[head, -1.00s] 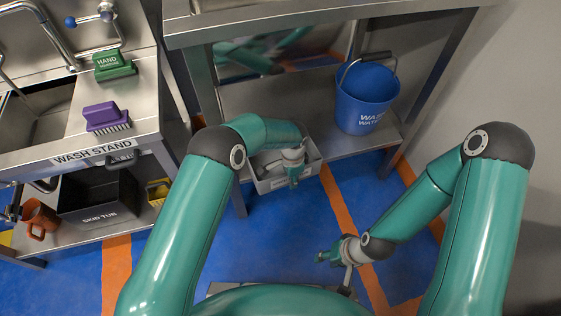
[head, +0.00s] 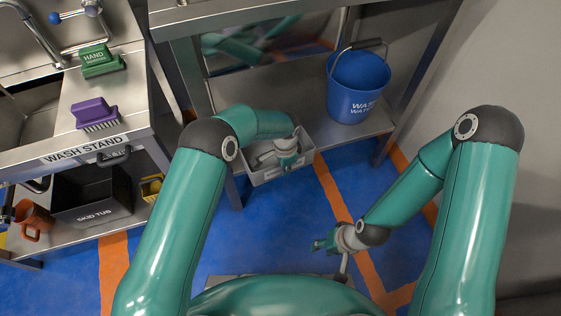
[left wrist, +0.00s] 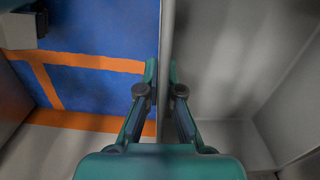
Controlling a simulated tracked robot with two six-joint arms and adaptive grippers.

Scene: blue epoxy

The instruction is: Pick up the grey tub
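The grey tub (head: 266,177) stands at the left front of the lower shelf of the steel table in the head view, partly hidden by my left arm. In the left wrist view its rim and wall (left wrist: 165,35) run between the two fingers of my left gripper (left wrist: 162,75), with the tub's inside on the right. The fingertips lie close against both sides of the wall, so the gripper looks shut on it. My left gripper (head: 287,162) is at the tub in the head view. My right gripper (head: 325,243) is over the floor, away from the tub; its finger opening is unclear.
A blue wash water bucket (head: 358,88) stands to the right on the same shelf. A table leg is left of the tub. The wash stand at left holds a green brush (head: 100,60), a purple brush (head: 96,114) and a black skid tub (head: 92,198). Blue floor is free in front.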

